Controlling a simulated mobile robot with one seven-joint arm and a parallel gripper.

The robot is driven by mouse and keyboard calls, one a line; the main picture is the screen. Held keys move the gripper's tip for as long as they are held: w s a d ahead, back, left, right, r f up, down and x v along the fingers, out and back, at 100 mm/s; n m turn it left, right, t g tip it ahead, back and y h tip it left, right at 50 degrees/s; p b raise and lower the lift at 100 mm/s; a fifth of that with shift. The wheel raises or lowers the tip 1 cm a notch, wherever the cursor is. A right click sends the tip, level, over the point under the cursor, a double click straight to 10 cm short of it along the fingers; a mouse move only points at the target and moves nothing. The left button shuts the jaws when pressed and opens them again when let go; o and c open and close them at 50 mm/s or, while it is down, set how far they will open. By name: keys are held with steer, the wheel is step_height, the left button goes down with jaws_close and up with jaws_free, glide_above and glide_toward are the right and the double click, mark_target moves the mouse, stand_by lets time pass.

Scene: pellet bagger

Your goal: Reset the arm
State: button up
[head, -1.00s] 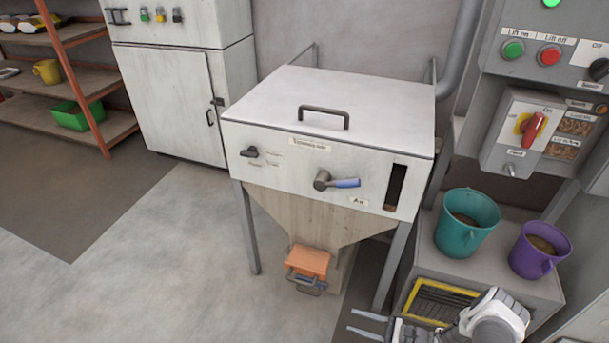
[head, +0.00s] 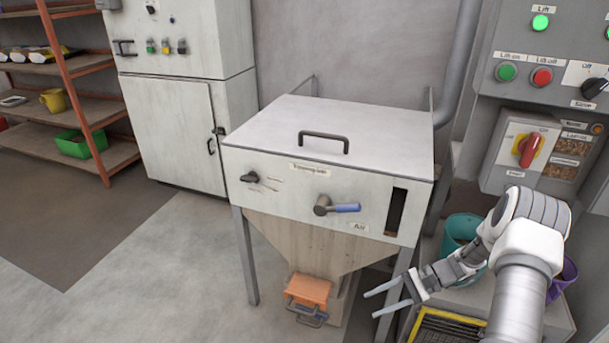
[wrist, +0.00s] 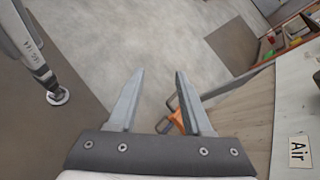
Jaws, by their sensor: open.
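My gripper (head: 372,302) is open and empty in the head view, in front of the right front leg of the white hopper cabinet (head: 270,185). My arm reaches in from the lower right and covers part of the teal bucket (head: 460,228) and most of the purple bucket (head: 565,275). The orange slide gate (wrist: 177,120) shows behind the right finger, and the cabinet's Air label (wrist: 298,152) is at the right edge.
The orange gate with its handle (head: 308,290) sits under the hopper. A blue-handled valve (head: 345,208) is on the cabinet front. The control panel (head: 545,75) and red switch (head: 530,150) stand at the right. A yellow-framed grate (head: 440,328) lies low. Floor at left is clear.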

steer(key=s+a+r+n+h+b, duration=0.2)
steer(key=s+r+n+h, duration=0.15)
steer(key=r, duration=0.65)
steer(key=s+a+r+n+h+b, duration=0.1)
steer(key=s+a+r+n+h, duration=0.2)
steer(key=r, duration=0.7)
steer(key=s+r+n+t+h+b, duration=0.2)
steer(key=s+r+t+h, duration=0.15)
steer(key=s, duration=0.35)
steer(key=s+r+n+t+h+b, duration=0.25)
steer(key=s+r+t, duration=0.2)
steer(key=s, duration=0.25)
step_height(320, 180, up, 27)
steer(key=p, duration=2.6)
steer(key=shift+s+f+g+p, duration=0.15)
steer(key=shift+s+g+p, duration=0.1)
steer(key=shift+g+p, duration=0.15)
steer(key=shift+a, duration=0.1)
